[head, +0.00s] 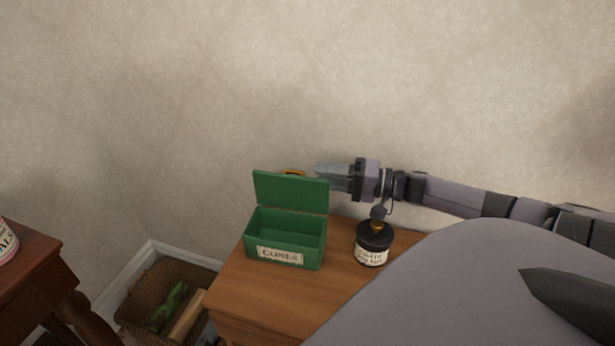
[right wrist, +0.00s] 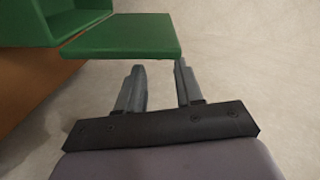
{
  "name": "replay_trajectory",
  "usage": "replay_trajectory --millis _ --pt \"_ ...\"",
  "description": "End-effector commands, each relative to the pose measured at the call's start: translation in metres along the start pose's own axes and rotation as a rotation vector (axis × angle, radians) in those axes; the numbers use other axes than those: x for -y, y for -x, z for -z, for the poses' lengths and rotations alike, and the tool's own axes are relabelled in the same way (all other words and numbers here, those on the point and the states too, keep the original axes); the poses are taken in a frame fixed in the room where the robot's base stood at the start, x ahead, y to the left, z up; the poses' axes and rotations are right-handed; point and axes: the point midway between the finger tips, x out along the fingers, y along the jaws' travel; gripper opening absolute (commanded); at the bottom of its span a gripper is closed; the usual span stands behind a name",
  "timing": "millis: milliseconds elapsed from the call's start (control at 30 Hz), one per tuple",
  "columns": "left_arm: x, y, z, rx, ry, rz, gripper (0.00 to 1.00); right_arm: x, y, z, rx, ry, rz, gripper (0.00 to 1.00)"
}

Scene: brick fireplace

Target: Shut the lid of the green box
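The green box (head: 286,253) stands on the wooden table with its label facing front. Its lid (head: 290,190) is open and stands roughly upright at the back of the box. The inside of the box looks empty. My right gripper (head: 320,174) is just to the right of and behind the lid's upper right part. In the right wrist view, its fingers (right wrist: 160,66) are apart with nothing between them. The lid (right wrist: 125,37) lies just beyond the fingertips there, apparently not touched. My left gripper is not in view.
A black labelled jar (head: 373,244) stands right of the box, below my right arm. The wooden table (head: 262,290) is bare in front of the box. A wicker basket (head: 135,310) is on the floor at left, near a darker table (head: 35,265). The wall is behind.

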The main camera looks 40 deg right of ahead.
Motion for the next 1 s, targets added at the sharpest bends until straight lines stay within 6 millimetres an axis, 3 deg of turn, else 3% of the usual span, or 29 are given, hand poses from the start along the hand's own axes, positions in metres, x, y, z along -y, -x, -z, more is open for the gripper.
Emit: replay_trajectory --millis 200,400,800,900,1000 --pt "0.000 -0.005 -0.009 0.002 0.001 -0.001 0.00 -0.001 -0.026 0.000 -0.001 0.000 0.003 0.36" --pt "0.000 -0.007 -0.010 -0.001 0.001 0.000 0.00 -0.001 -0.040 0.000 -0.001 -0.001 0.001 0.36" --pt "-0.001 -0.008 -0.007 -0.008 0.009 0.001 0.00 -0.001 -0.044 0.000 -0.001 -0.001 -0.001 0.36" --pt "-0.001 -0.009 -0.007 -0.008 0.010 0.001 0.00 -0.001 -0.043 0.000 -0.001 -0.001 -0.001 0.03" --pt "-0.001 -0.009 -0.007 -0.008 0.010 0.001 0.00 -0.001 -0.043 -0.001 -0.001 -0.001 -0.001 0.00"
